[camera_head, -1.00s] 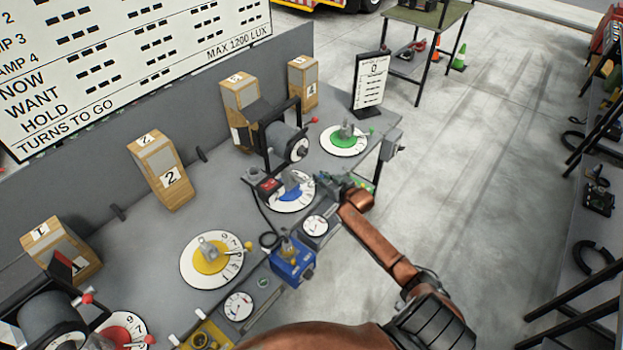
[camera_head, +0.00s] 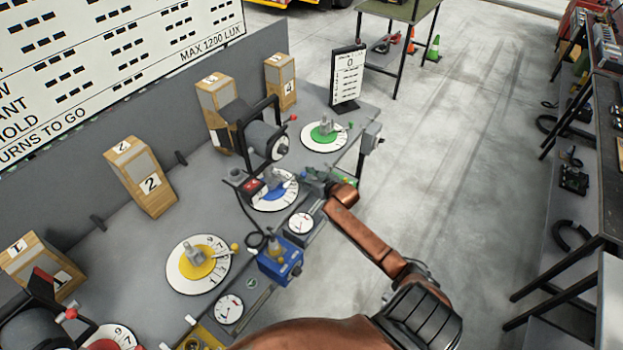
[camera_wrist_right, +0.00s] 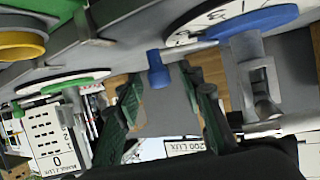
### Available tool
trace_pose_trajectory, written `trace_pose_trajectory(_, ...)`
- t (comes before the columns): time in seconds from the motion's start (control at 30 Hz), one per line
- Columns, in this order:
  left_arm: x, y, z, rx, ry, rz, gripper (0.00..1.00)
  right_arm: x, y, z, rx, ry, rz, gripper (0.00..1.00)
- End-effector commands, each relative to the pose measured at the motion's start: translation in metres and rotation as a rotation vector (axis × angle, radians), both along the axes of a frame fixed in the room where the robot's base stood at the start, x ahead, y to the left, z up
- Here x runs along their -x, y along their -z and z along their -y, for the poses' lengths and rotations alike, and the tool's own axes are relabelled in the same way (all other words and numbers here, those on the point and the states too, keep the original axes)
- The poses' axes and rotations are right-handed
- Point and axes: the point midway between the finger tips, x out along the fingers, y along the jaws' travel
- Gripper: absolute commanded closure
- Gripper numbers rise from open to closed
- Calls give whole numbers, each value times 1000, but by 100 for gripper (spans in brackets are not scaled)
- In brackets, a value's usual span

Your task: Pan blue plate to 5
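The blue plate (camera_head: 286,188) sits on a white numbered dial (camera_head: 268,204) on the grey bench, partly hidden by a lamp and a red-topped part. It also shows at the top right of the right wrist view (camera_wrist_right: 252,22). My right gripper (camera_head: 318,182) is at the right side of this dial, by the bench's front edge. In the wrist view its green fingers (camera_wrist_right: 165,105) are apart, with a blue knob (camera_wrist_right: 157,68) in the gap between them; I cannot tell whether they touch it. The dial's 5 is not readable. My left gripper is not in view.
A yellow plate (camera_head: 198,266) and a green plate (camera_head: 322,134) on dials flank the blue one. A lamp (camera_head: 262,140) stands behind it. A blue box (camera_head: 280,262) and a gauge (camera_head: 301,223) lie along the front edge. Open floor is to the right.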

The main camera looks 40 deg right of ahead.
Motion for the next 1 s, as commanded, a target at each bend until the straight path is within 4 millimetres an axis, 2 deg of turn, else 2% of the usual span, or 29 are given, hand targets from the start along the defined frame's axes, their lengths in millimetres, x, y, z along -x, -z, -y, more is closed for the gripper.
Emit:
trace_pose_trajectory(0.3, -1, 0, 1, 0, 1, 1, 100, 60, -24, -4, 2, -1, -1, 65)
trace_pose_trajectory(0.5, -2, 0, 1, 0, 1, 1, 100, 90, -36, -7, 1, 1, -1, 65)
trace_pose_trajectory(0.7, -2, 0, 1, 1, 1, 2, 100, 101, -42, -8, 1, 0, 0, 65)
trace_pose_trajectory(1.0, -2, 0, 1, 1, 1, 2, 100, 102, -42, -8, 0, 1, 0, 65)
